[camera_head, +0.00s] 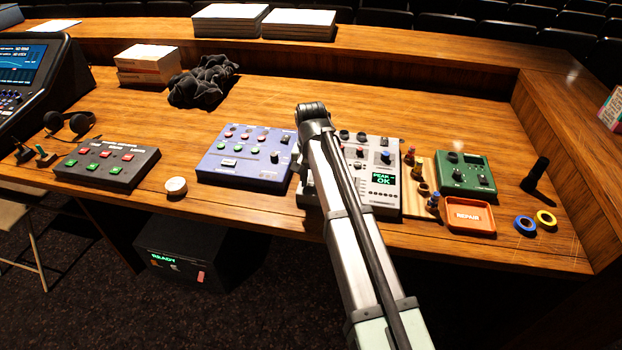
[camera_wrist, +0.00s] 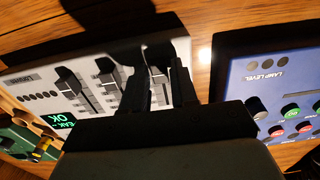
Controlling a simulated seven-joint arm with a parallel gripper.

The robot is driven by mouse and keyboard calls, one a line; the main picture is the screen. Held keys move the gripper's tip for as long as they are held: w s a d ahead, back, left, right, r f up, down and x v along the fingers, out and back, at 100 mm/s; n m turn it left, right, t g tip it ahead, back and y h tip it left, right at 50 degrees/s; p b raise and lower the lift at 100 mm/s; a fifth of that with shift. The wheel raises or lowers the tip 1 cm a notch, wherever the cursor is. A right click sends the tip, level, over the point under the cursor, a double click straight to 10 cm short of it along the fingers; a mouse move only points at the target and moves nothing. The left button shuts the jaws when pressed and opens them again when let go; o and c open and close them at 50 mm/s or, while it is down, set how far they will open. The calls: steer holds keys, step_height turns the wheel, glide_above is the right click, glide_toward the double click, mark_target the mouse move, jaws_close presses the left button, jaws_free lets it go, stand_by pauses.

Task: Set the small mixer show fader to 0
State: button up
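The small mixer (camera_head: 384,186) is a pale grey panel with knobs, faders and a green "PEAK OK" display. My arm covers its left part in the head view. In the wrist view the mixer (camera_wrist: 84,68) shows several black fader caps in slots. My gripper (camera_wrist: 160,75) is over the fader at the mixer's edge nearest the blue box, its two dark fingers apart. A dark fader cap (camera_wrist: 157,54) shows between or just beyond the fingertips; contact is unclear. The fader labels are not readable, so I cannot tell which is the show fader. In the head view my fingertips are hidden.
A blue lamp-level box (camera_head: 243,157) stands close on the mixer's left and also shows in the wrist view (camera_wrist: 262,85). A wooden rack with small bottles, a green box (camera_head: 466,176) and an orange repair tray (camera_head: 469,216) are to the right.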

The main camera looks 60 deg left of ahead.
jaws_close()
steer(key=shift+a, duration=0.1)
steer(key=w+a, duration=0.3)
steer(key=shift+w+a, duration=0.1)
stand_by(0.3)
steer(key=shift+o, duration=1.8)
jaws_free()
steer(key=shift+r, duration=0.15)
